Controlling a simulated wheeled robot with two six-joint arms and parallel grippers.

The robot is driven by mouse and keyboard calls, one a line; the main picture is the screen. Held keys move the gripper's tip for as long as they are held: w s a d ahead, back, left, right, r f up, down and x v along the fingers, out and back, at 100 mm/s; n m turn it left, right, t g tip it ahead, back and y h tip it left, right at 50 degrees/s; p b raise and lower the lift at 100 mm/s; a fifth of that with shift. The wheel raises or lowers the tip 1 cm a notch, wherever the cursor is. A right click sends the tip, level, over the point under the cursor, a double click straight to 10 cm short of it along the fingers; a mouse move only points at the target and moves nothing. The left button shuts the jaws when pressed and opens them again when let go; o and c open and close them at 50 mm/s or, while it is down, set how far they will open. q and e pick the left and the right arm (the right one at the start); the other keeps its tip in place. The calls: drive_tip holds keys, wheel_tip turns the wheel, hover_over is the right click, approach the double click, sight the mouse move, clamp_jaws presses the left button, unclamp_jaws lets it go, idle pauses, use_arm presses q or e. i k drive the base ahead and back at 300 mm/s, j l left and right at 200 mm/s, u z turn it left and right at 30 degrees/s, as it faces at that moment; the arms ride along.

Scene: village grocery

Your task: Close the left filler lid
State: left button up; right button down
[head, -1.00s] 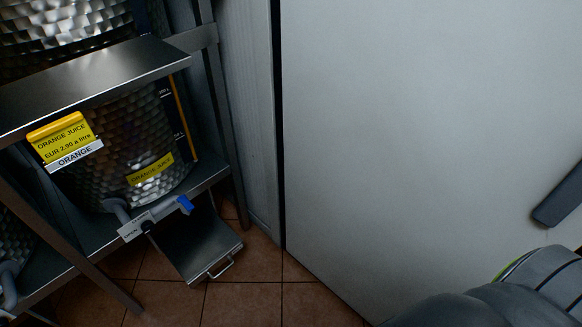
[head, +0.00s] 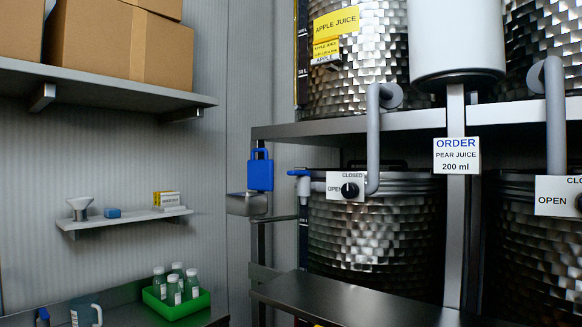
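No part is labelled as the left filler lid. A blue plate with a loop handle on top (head: 261,172) stands upright at the left end of the steel rack, just above a small grey metal box (head: 246,204). I cannot tell whether this plate is the lid. A blue-handled tap piece (head: 299,173) sits just right of it. Steel tanks stand on the rack, one lower tank (head: 365,235) behind a grey pipe (head: 373,140) with an OPEN/CLOSED dial plate (head: 346,187). Neither of my grippers is in view.
A sign reading ORDER PEAR JUICE 200 ml (head: 457,155) hangs on the rack post. A green tray (head: 176,305) of bottles stands on the counter lower left. A small shelf (head: 125,220) and a high shelf (head: 105,86) with cardboard boxes (head: 115,45) jut from the wall.

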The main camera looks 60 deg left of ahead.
sight(260, 173)
drive_tip(key=u, duration=0.5)
drive_tip(key=i+u, duration=0.15)
drive_tip(key=u, duration=0.3)
drive_tip(key=i+j+u, duration=0.1)
drive_tip(key=u, duration=0.4)
